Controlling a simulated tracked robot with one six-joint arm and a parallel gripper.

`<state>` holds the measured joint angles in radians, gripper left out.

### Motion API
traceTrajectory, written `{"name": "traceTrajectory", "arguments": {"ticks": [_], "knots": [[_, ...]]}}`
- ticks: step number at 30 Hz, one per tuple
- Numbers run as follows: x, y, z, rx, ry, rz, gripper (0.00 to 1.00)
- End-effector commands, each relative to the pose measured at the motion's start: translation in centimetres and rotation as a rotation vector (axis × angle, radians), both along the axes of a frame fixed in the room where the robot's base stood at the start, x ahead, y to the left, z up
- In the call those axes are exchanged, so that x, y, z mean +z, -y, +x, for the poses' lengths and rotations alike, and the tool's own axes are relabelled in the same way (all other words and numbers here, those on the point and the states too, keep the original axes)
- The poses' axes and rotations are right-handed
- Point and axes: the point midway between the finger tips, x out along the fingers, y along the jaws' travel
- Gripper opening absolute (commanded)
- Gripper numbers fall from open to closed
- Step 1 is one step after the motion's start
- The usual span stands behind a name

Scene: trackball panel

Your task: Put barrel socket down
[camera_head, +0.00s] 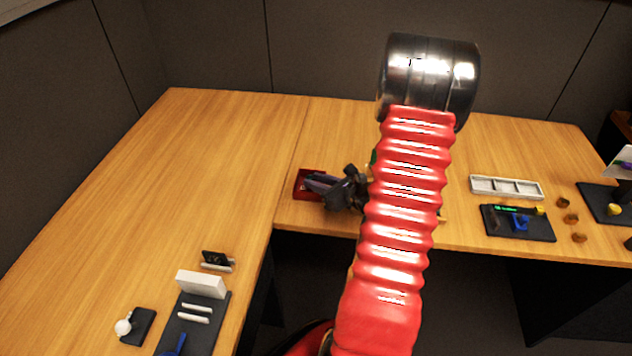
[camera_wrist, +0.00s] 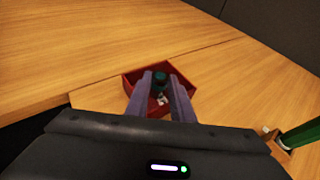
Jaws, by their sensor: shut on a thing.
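My gripper (camera_head: 309,180) is above the right-hand desk, at a small red tray (camera_head: 299,191). In the wrist view its two purple-grey fingers (camera_wrist: 161,80) reach over the red tray (camera_wrist: 130,77). They are shut on a dark teal, round-topped piece, which I take to be the barrel socket (camera_wrist: 160,76). It shows over the inside of the tray; I cannot tell whether it touches the tray floor. Small pale bits (camera_wrist: 163,99) show in the tray between the fingers. In the head view the socket is too small to make out.
A green object (camera_wrist: 302,134) stands right of the tray in the wrist view. My arm hides part of the desk. Further right are a pale compartment tray (camera_head: 507,187), a dark mat with a blue part (camera_head: 521,223) and brown pieces (camera_head: 571,218). Wood left of the tray is clear.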

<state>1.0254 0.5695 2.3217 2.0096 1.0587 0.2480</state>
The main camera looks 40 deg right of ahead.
Motion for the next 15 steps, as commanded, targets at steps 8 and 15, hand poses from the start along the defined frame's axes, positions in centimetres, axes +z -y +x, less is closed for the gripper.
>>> {"name": "traceTrajectory", "arguments": {"ticks": [8, 15], "knots": [[-0.16, -0.01, 0.02, 0.0, 0.0, 0.0, 0.3], [-0.15, -0.03, 0.02, 0.001, 0.0, 0.0, 0.4]]}}
